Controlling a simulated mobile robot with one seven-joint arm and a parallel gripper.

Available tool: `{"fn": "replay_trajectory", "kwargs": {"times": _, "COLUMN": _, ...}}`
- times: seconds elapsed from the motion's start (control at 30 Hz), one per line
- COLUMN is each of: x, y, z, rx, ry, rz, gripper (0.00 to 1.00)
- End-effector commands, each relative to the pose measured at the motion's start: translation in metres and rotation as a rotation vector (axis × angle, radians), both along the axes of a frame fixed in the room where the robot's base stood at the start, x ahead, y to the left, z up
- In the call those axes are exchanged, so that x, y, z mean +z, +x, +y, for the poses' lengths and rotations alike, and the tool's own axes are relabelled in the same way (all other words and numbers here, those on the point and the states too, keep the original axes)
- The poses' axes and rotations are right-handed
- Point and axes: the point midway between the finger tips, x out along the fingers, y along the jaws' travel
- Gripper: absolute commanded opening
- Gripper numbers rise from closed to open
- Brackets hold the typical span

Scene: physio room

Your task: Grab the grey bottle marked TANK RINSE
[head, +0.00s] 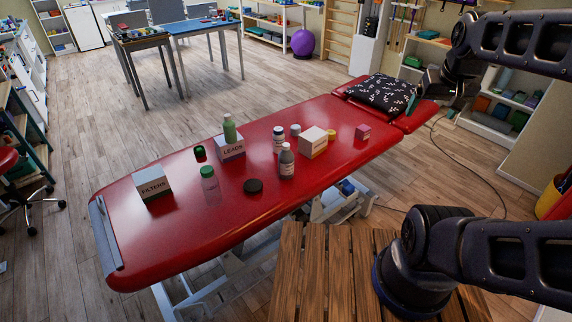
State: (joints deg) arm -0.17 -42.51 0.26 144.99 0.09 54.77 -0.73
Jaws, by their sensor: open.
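A grey bottle (286,162) with a grey cap and a small label stands upright on the red treatment table (130,245), near its front edge. The label's print is too small to read. My gripper (446,88) is at the upper right, beyond the table's right end, well apart from the bottle. It is open, small and dark in the picture, and I see nothing held in it.
Near the bottle are a black disc (253,186), a clear green-capped bottle (210,185), the LEADS box (230,148) with a green bottle (229,128) on it, and the FILTERS box (153,183). A patterned pillow (381,93) lies at the right end. A wooden slatted surface (315,275) is in front.

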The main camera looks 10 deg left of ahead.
Motion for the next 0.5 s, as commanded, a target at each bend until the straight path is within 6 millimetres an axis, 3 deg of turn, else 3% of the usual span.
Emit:
{"fn": "replay_trajectory", "kwargs": {"times": 0.27, "x": 0.001, "y": 0.050, "z": 0.024, "rx": 0.176, "ry": -0.051, "rz": 0.051, "gripper": 0.86}}
{"fn": "replay_trajectory", "kwargs": {"times": 0.5, "x": -0.007, "y": 0.101, "z": 0.057, "rx": 0.366, "ry": -0.102, "rz": 0.097, "gripper": 0.86}}
